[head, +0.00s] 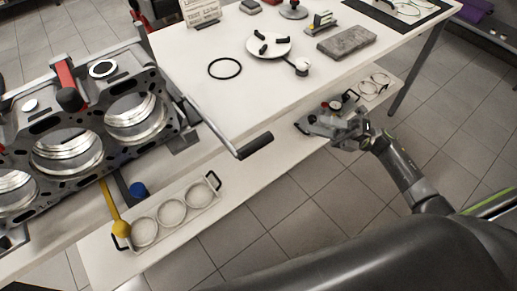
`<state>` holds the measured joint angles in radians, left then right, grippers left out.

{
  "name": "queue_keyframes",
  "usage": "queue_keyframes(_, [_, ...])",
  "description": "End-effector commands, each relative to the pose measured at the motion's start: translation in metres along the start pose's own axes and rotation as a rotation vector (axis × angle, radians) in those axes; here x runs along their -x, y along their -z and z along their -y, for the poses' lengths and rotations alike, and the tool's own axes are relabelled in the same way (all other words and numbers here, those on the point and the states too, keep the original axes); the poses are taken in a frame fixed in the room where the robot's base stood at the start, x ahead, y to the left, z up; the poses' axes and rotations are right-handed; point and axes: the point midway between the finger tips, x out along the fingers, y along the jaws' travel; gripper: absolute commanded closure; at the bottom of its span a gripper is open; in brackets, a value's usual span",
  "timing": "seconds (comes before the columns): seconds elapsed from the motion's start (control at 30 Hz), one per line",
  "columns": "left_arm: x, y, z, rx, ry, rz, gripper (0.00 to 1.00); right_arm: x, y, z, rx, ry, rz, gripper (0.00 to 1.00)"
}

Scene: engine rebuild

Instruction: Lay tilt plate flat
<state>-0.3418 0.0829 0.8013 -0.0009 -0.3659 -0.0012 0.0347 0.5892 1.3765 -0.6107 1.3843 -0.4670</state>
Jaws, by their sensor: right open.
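A grey engine block (72,148) with several round bores fills the left side of the head view. I cannot make out a separate tilt plate beneath it, and its tilt is hard to judge. A long metal bar (209,120) runs from beside the block and ends in a black handle (255,145) over the bench's near edge. My right gripper (318,119) is open, to the right of the handle and apart from it, near the bench's front edge. Nothing is clearly held in it. My left gripper is out of view.
The white bench (200,70) holds a black ring (224,68), a round white plate (269,45) and a grey block (346,42). A tray with rings (172,213) lies on the lower shelf.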

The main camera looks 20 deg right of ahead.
Motion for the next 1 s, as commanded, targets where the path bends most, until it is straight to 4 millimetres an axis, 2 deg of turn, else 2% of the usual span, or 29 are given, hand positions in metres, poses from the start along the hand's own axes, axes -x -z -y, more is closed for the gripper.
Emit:
queue_keyframes(0.1, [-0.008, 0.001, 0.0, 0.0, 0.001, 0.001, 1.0, -0.006, 0.021, -0.019, 0.118, -0.018, -0.215, 0.57])
queue_keyframes(0.2, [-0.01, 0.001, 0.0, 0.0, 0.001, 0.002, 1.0, -0.007, 0.032, -0.029, 0.169, -0.027, -0.319, 0.57])
queue_keyframes(0.33, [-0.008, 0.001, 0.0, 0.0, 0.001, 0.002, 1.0, -0.012, 0.039, -0.034, 0.191, -0.033, -0.369, 0.57])
queue_keyframes(0.43, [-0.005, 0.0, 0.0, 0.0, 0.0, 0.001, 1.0, -0.023, 0.043, -0.035, 0.192, -0.035, -0.371, 0.57])
queue_keyframes(1.0, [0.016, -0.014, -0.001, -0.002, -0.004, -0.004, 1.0, -0.131, 0.083, -0.036, 0.19, -0.038, -0.364, 0.57])
